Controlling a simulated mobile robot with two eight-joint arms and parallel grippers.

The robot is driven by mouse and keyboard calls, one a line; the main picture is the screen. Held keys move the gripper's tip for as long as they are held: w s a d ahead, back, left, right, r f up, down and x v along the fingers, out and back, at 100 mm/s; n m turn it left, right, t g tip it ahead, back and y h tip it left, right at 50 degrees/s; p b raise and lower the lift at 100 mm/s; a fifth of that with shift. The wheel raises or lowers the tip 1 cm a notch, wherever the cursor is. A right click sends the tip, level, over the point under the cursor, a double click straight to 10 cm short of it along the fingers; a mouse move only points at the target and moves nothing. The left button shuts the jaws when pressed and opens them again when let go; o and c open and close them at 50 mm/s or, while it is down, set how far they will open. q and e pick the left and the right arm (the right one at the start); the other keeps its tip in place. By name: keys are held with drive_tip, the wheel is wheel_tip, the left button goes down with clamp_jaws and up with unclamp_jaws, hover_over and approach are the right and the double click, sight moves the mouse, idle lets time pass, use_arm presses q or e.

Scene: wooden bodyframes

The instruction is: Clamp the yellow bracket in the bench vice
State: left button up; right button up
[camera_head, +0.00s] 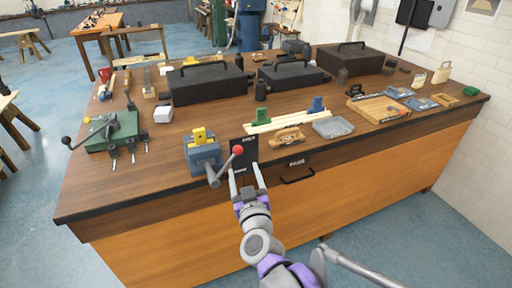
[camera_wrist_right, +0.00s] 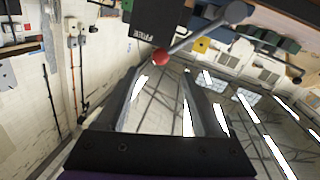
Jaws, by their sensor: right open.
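The blue bench vice (camera_head: 203,158) stands at the front edge of the bench. The yellow bracket (camera_head: 200,135) sits upright at the top of the vice, at its jaws; I cannot tell how tightly it is held. The vice's grey handle ends in a red knob (camera_head: 238,150). My right gripper (camera_head: 244,167) is open and empty, with its fingers pointing at the bench just below the knob. In the wrist view, the red knob (camera_wrist_right: 161,57) shows near the gap between the fingertips (camera_wrist_right: 162,74), and yellow (camera_wrist_right: 202,45) shows beyond. My left gripper is out of view.
A black sign panel (camera_head: 244,150) stands right behind the knob. A green vice-like fixture (camera_head: 112,133) is at the left. A wooden block (camera_head: 289,138), a grey tray (camera_head: 333,127) and black toolboxes (camera_head: 208,83) occupy the bench. The front left bench top is clear.

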sight(239, 154)
drive_tip(key=w, duration=0.3)
drive_tip(key=w+a, duration=0.1)
drive_tip(key=w, duration=0.6)
drive_tip(key=shift+w+a, duration=0.2)
drive_tip(key=shift+c, duration=0.2)
clamp_jaws()
idle(1.0)
